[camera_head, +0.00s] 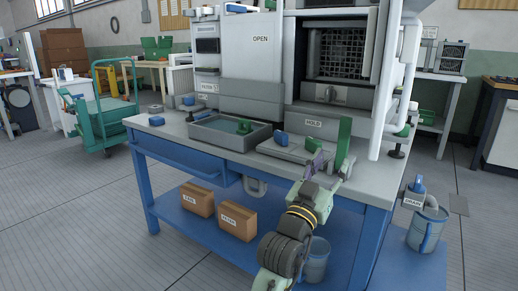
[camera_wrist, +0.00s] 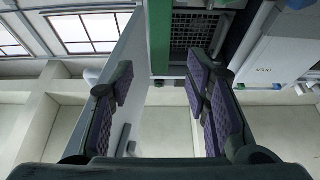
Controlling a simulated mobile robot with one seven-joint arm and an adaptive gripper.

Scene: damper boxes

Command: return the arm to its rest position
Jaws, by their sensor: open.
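A green strip (camera_wrist: 160,38) and a dark grille show beyond the fingers. My arm reaches up from the bottom of the head view.
The blue bench (camera_head: 185,158) carries a grey tray (camera_head: 230,130) and the machine labelled OPEN (camera_head: 255,50). Two cardboard boxes (camera_head: 238,220) sit on its lower shelf. A bucket (camera_head: 426,228) stands at the right. Clear floor lies to the left, near a green cart (camera_head: 100,110).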

